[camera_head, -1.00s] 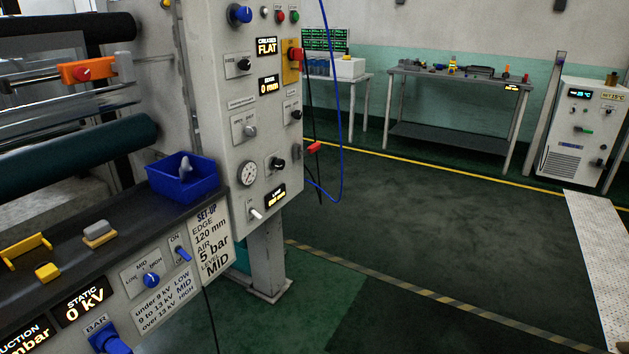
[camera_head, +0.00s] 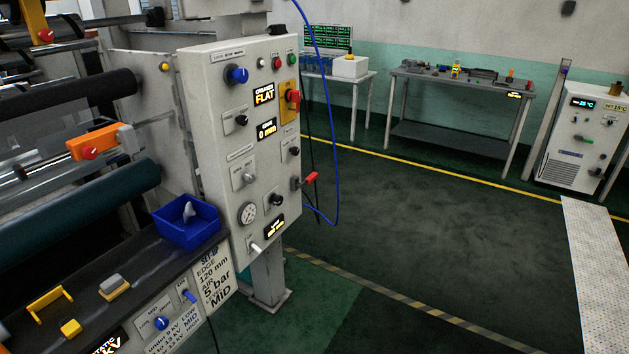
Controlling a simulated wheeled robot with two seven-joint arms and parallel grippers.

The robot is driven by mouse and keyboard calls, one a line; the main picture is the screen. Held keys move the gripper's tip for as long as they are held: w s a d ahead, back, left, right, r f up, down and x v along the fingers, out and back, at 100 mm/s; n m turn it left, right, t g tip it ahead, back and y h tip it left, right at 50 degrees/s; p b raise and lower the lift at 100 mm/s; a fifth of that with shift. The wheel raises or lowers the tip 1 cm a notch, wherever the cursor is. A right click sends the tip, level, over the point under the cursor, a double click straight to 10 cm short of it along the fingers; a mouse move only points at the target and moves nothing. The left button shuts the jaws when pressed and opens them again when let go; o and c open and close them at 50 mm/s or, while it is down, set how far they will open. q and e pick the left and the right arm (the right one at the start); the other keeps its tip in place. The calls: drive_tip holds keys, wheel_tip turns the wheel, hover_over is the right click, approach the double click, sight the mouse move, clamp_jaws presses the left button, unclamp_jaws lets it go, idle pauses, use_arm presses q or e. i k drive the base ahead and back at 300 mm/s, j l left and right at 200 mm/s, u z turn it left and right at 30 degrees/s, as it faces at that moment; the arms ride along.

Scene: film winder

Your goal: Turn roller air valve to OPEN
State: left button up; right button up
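The grey control panel (camera_head: 221,130) stands left of the middle on a post. A lever with a red handle (camera_head: 311,178) sticks out from the lower right side of the panel and points right and slightly up. It looks like a valve handle, but I cannot read a label that names it the roller air valve. A round pressure gauge (camera_head: 247,213) and a black knob (camera_head: 275,199) are on the lower panel face. A red knob on a yellow plate (camera_head: 292,97) is on the upper right edge. Neither of my grippers shows.
A blue bin (camera_head: 187,230) sits on the dark machine ledge beside the panel. A blue hose (camera_head: 336,150) hangs right of the panel, near the red handle. Rollers fill the left side. A workbench (camera_head: 449,93) and a white cabinet (camera_head: 580,135) stand behind. The floor between is clear.

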sight(312, 177)
drive_tip(key=i+l+u, duration=0.2)
drive_tip(key=i+l, duration=1.05)
drive_tip(key=l, duration=0.15)
